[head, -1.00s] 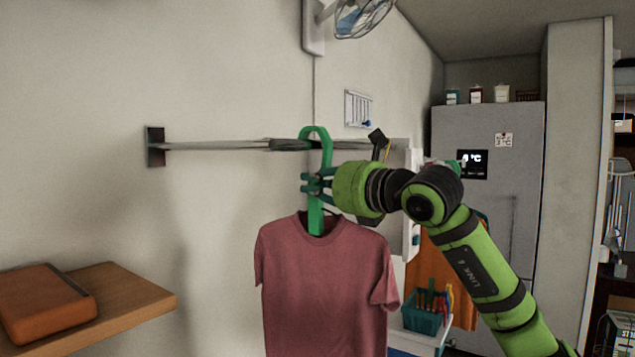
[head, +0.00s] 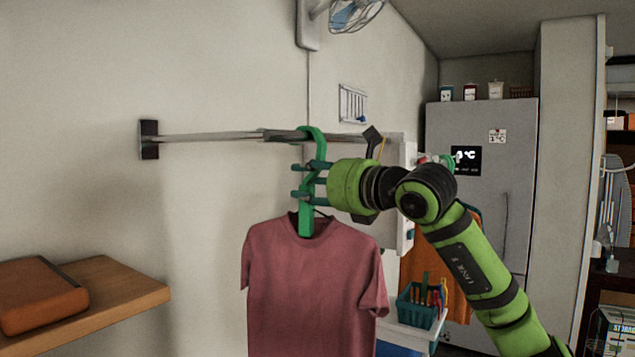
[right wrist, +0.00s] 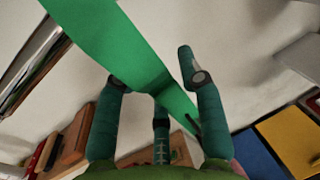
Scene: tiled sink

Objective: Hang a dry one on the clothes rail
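A dark pink T-shirt (head: 310,285) hangs on a green hanger (head: 306,222) below the clothes rail (head: 210,137). The hanger's hook curves over the rail in the head view. My right gripper (head: 297,181) is at the hanger's neck, with its fingers spread apart around it. In the right wrist view, the green hanger (right wrist: 130,50) runs diagonally between the spread fingers; whether any finger still touches it is unclear. My left gripper is not in view.
A wooden shelf (head: 130,290) with a brown box (head: 40,297) juts out at the lower left. A teal basket (head: 418,308) of tools stands at the lower right. A fridge (head: 515,170) is behind. A wall fan (head: 350,12) hangs above.

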